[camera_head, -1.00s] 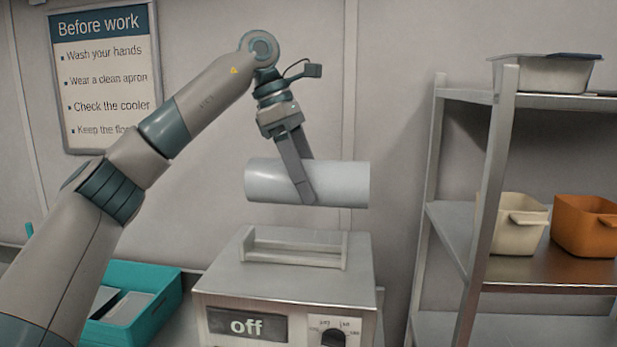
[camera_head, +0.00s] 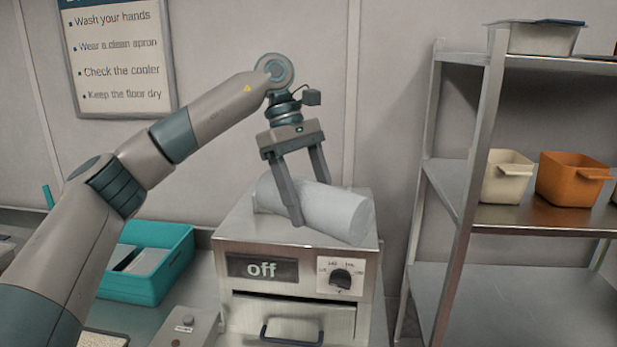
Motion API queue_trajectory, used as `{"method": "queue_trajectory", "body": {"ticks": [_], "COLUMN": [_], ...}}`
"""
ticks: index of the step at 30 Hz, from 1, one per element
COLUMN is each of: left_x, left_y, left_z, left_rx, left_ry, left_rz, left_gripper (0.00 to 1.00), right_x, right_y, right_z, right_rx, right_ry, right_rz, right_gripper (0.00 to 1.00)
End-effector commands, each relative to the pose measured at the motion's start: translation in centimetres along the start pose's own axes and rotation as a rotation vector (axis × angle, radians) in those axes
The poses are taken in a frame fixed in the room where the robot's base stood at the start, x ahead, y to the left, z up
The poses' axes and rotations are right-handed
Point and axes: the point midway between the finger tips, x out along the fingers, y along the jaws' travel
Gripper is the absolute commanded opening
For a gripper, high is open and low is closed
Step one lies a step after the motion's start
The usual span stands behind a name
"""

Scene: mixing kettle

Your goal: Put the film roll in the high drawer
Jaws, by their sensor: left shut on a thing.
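The film roll (camera_head: 338,212) is a pale grey-white cylinder at the top of the metal machine (camera_head: 230,225). It lies tilted, its right end nearer to me. My left gripper (camera_head: 308,205) reaches down from above, shut on the roll with one finger on its near side and one behind. The roll hides most of the rack on the machine's top, and I cannot tell whether it touches it. A drawer front (camera_head: 240,316) with a dark bar handle (camera_head: 292,333) is low on the machine, below a dark gap. My right gripper is not in view.
The machine has an "off" display (camera_head: 262,269) and a dial (camera_head: 341,278). A teal bin (camera_head: 180,262) stands left. A metal shelf rack (camera_head: 455,190) stands right with a cream bin (camera_head: 505,180) and an orange bin (camera_head: 570,180). Its lower shelf is bare.

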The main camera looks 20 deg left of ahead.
Motion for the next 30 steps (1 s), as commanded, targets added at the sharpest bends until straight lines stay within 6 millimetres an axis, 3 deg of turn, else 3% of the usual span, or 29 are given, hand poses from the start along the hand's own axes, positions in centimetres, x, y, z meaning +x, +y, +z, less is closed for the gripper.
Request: {"method": "queue_trajectory", "body": {"ticks": [8, 12, 18, 24, 30], "left_x": [7.3, 12.8, 19.2, 22.4, 23.0], "left_y": [-2.1, -4.5, -8.3, -10.8, -11.2], "left_z": [-0.9, -1.6, -2.3, -2.7, -2.8], "left_rx": [0.324, 0.590, 0.939, 1.139, 1.179], "left_ry": [-0.001, -0.002, -0.002, 0.000, -0.001], "left_rz": [-0.139, -0.252, -0.394, -0.472, -0.487], "left_gripper": [0.26, 0.26, 0.26, 0.26, 0.26], "right_x": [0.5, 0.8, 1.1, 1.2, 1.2], "right_y": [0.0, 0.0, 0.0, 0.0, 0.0], "right_z": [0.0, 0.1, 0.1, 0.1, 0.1], "right_rx": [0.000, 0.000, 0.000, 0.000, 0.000], "right_ry": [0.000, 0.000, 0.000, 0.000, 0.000], "right_rz": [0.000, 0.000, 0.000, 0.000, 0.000], "right_gripper": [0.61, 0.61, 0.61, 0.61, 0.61]}}
